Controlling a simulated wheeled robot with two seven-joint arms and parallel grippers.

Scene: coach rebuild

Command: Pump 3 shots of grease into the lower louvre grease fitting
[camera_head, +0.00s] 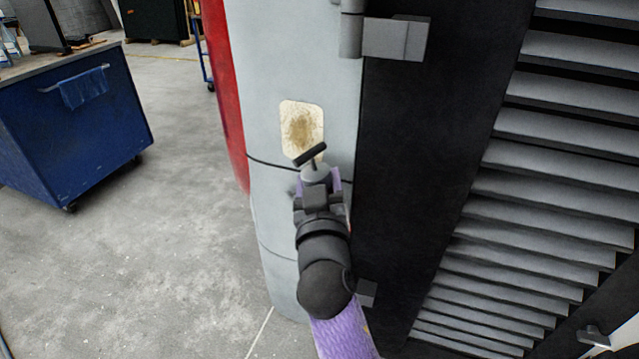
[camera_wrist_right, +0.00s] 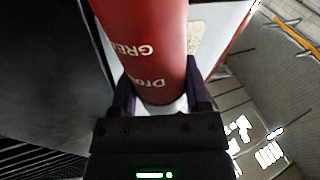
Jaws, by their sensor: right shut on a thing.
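My right gripper (camera_head: 320,182) is in front of the pale grey post, its arm coming up from the bottom of the head view. In the right wrist view its dark fingers (camera_wrist_right: 160,98) are shut on a red grease gun (camera_wrist_right: 150,50) with white lettering. In the head view only a black crossbar and grey end of the gun (camera_head: 311,154) show beyond the fingers; the arm hides the rest. The slatted louvre panel (camera_head: 560,130) fills the right side. I cannot make out the lower grease fitting in either view. My left gripper is not in view.
A cream plate with a brown smear (camera_head: 303,122) is on the pale grey post (camera_head: 290,50). A grey hinge-like block (camera_head: 395,39) juts out above right. A blue cart (camera_head: 75,125) with a blue cloth (camera_head: 85,88) stands left. Concrete floor (camera_head: 170,230) between is clear.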

